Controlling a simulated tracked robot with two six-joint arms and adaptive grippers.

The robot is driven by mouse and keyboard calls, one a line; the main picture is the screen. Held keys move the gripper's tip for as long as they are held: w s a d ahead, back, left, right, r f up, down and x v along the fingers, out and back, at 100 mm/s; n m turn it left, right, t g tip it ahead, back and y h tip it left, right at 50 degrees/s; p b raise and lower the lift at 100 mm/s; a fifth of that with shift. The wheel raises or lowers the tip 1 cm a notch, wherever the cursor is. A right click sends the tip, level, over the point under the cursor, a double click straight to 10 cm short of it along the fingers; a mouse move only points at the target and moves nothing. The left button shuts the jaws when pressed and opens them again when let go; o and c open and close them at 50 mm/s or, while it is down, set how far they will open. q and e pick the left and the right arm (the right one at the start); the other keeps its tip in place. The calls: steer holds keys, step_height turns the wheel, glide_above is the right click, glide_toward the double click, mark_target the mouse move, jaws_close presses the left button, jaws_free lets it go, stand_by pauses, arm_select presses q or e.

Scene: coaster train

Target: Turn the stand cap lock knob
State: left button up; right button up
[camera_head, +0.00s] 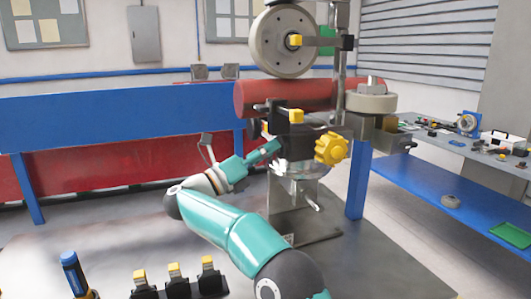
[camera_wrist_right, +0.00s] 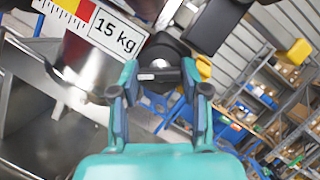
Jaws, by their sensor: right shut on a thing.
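My right gripper (camera_head: 272,148) reaches up to the left side of the dark stand cap block (camera_head: 298,144) below the red tube. In the right wrist view, its two fingers (camera_wrist_right: 160,88) are closed on a black knob (camera_wrist_right: 158,52) with a small metal pin. This seems to be the lock knob; in the head view the gripped part is too small to make out. A yellow lobed knob (camera_head: 331,148) sits on the right side of the block, apart from the gripper. My left gripper is in neither view.
A red tube (camera_head: 285,96) and large grey wheel (camera_head: 283,42) are above the block. A blue beam (camera_head: 115,115) runs behind on the left. Yellow-topped black clamps (camera_head: 176,280) and a blue-capped bottle (camera_head: 75,270) stand in front. A side table (camera_head: 455,190) is at right.

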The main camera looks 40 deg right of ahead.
steer(key=m+g, duration=0.1)
steer(key=m, duration=0.2)
steer(key=m+g+p, duration=0.1)
steer(key=m+g, duration=0.1)
steer(key=m, duration=0.2)
steer(key=m+g, duration=0.2)
steer(key=m, duration=0.1)
steer(key=shift+w+f+m+p, duration=0.15)
steer(key=shift+w+m+p, duration=0.1)
steer(key=shift+m+p, duration=0.05)
steer(key=o, duration=1.1)
steer(key=shift+o, duration=0.2)
